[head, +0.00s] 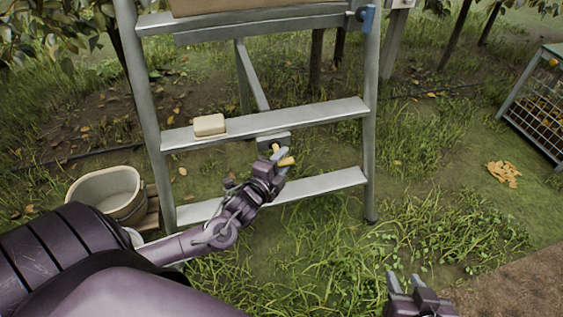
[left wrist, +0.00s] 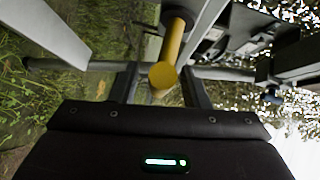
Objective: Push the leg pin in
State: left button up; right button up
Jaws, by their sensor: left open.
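The yellow leg pin (head: 287,161) shows at my left gripper (head: 281,156), below the middle step of the grey ladder (head: 300,120). In the left wrist view the pin (left wrist: 173,42) runs away from the camera toward a grey ladder part, its round end facing me. Both fingers of my left gripper (left wrist: 160,80) stand apart, one on each side of the pin's near end. I cannot tell whether they touch it. How deep the pin sits is hidden. My right gripper (head: 407,284) is at the bottom right, fingers apart and empty.
A cream block (head: 209,125) lies on the ladder's middle step. A beige bucket (head: 108,192) stands left of the ladder. A wire-sided crate (head: 535,105) is at the right, with an orange-brown pile (head: 505,173) on the grass nearby.

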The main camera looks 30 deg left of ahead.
aim_at(277, 149)
pick_arm(q)
grip_shut()
